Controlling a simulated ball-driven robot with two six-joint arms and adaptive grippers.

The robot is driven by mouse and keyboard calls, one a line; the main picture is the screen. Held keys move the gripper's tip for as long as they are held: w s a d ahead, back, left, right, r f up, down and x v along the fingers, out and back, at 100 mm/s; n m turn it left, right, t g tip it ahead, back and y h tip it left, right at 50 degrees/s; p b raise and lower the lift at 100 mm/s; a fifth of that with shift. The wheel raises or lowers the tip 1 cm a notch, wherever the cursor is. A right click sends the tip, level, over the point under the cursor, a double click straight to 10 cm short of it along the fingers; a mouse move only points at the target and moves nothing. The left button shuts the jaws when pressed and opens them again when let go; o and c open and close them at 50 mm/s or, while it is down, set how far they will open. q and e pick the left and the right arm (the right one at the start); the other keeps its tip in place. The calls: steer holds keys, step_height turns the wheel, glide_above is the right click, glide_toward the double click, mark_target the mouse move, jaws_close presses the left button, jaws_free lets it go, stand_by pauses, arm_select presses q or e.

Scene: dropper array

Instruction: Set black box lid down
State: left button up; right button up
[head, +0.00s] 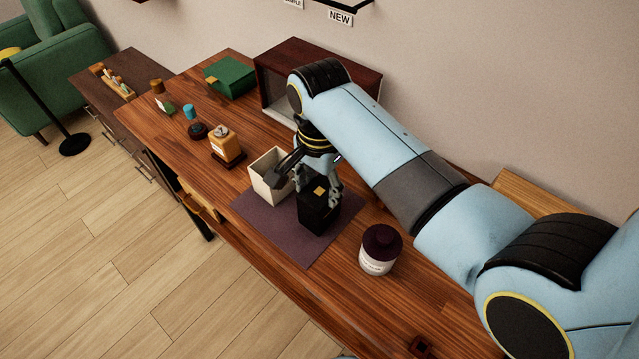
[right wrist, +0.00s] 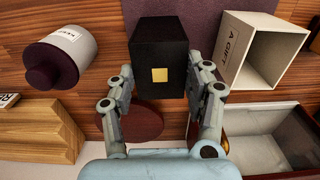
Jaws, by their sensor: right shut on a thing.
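The black box lid (head: 319,191) is a dark block with a small gold square on its face. It stands over the dark mat (head: 284,232), right of the open white box (head: 268,180). My right gripper (head: 320,187) has its fingers on either side of it. In the right wrist view the black shape (right wrist: 160,50) with its gold square lies between the fingertips of my right gripper (right wrist: 160,82). I cannot tell a seam between lid and box, or whether its underside touches the mat. My left gripper is not in view.
A white jar with a dark cap (head: 379,250) stands to the right. An amber bottle (head: 225,145), a green box (head: 230,77) and a wooden cabinet (head: 318,57) stand farther back. The table's front edge is clear, as is the strip between mat and jar.

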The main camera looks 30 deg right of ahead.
steer(key=shift+f, duration=0.1)
steer(key=o, duration=1.3)
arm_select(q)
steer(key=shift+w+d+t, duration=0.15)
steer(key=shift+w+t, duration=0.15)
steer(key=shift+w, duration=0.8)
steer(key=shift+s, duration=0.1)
arm_select(e)
steer(key=shift+r, duration=0.25)
arm_select(q)
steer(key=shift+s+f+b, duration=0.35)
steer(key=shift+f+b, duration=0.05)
steer(key=shift+b, duration=0.05)
arm_select(e)
step_height(320, 180, up, 12)
steer(key=shift+f, duration=0.15)
